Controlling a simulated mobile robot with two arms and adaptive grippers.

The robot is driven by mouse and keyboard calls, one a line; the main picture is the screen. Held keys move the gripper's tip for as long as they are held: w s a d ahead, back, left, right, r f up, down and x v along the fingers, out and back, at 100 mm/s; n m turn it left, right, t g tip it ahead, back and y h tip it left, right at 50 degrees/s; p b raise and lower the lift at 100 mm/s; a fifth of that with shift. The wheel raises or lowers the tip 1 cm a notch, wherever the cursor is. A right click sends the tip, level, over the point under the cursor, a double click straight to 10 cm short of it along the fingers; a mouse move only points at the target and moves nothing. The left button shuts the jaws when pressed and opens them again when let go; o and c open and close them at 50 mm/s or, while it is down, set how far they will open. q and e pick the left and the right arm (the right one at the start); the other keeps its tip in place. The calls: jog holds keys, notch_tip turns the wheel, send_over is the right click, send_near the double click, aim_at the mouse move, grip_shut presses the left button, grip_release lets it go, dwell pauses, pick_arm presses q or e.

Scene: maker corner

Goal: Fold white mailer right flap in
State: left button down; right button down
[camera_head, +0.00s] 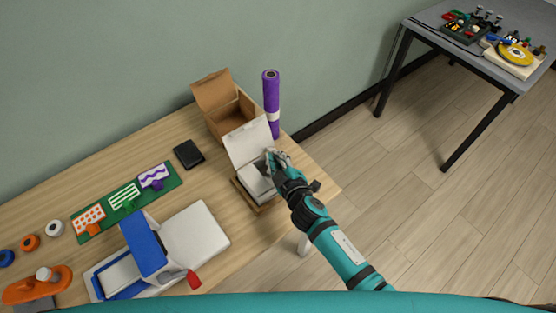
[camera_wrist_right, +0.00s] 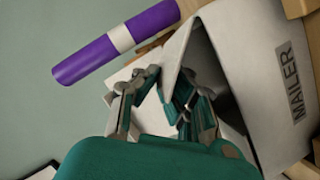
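The white mailer (camera_head: 246,145) stands on a brown base near the table's right end, with its lid raised. In the right wrist view its lid (camera_wrist_right: 270,75) fills the right side and bears the word MAILER. My right gripper (camera_head: 272,158) is at the mailer's right side, by the lid's lower right corner. In the right wrist view my right gripper (camera_wrist_right: 160,90) shows its two fingers apart, with white card behind and between them. I cannot tell whether a finger touches the right flap, which is largely hidden by the gripper. My left gripper is not in view.
An open cardboard box (camera_head: 215,95) and a purple roll (camera_head: 270,95) stand just behind the mailer. A black wallet-like item (camera_head: 188,153), a green board (camera_head: 95,222) and a blue-and-white device (camera_head: 150,245) lie to the left. A grey table (camera_head: 430,15) stands apart at the right.

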jog(key=shift+s+a+f+b, duration=0.1)
jog(key=shift+f+b, duration=0.3)
jog(key=shift+f, duration=0.05)
jog(key=shift+r+n, duration=0.25)
jog(key=shift+n, duration=0.15)
jog(key=c, duration=1.5)
grip_release()
jog(key=shift+c, duration=0.2)
jog(key=shift+s, duration=0.1)
jog(key=v, duration=1.1)
jog(key=shift+s, duration=0.45)
